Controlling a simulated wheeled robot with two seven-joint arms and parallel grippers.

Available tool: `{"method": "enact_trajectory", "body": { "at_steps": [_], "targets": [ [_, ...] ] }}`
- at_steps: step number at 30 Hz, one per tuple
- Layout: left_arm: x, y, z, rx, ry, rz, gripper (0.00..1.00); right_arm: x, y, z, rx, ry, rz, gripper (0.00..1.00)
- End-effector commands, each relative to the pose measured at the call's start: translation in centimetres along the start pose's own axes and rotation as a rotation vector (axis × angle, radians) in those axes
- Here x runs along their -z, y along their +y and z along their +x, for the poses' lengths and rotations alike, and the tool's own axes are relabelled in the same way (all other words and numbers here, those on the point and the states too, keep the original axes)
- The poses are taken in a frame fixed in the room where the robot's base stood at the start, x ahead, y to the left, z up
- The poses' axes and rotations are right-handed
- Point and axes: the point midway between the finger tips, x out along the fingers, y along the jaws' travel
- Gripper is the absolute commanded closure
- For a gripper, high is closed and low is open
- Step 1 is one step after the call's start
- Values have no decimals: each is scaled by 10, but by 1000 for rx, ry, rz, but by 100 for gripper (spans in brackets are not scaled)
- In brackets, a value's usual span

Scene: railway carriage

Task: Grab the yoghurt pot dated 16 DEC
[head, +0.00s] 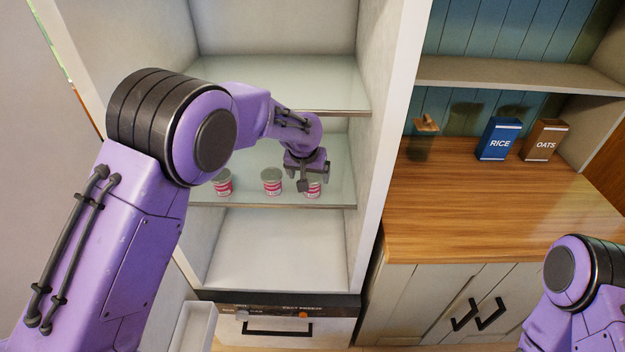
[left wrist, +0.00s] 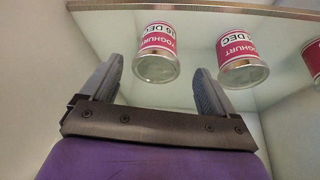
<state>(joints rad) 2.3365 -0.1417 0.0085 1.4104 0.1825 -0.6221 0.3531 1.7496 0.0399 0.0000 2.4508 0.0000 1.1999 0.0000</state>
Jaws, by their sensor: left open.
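Three small pink-and-white yoghurt pots stand in a row on the middle glass shelf: a left pot (head: 223,182), a middle pot (head: 271,181) and a right pot (head: 314,189). My left gripper (head: 312,177) is open in front of the right pot and partly hides it. In the left wrist view the labels appear upside down. The right pot (left wrist: 157,55) shows beyond and between the open fingers, its label reading YOGHURT and a date that looks like 16 DEC. The middle pot (left wrist: 240,58) shows DEC, its day number unclear. My right gripper is out of view.
A glass shelf (head: 325,87) is above the pots, and white cabinet walls stand at both sides. Below is an open empty compartment (head: 275,250) and a drawer with a dark handle (head: 277,330). RICE (head: 499,140) and OATS (head: 544,140) boxes stand on the wooden counter (head: 480,205).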

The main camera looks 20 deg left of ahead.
Motion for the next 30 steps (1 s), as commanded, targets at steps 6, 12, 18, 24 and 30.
{"method": "enact_trajectory", "body": {
  "at_steps": [6,12,18,24,30],
  "targets": [
    [4,2,24,0,-3,0,11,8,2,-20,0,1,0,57],
    [4,2,54,1,0,-1,11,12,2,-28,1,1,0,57],
    [4,2,59,1,1,-1,11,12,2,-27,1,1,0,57],
    [4,2,59,1,1,-1,60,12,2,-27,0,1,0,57],
    [4,2,58,1,1,-2,64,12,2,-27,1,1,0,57]
  ]
}}
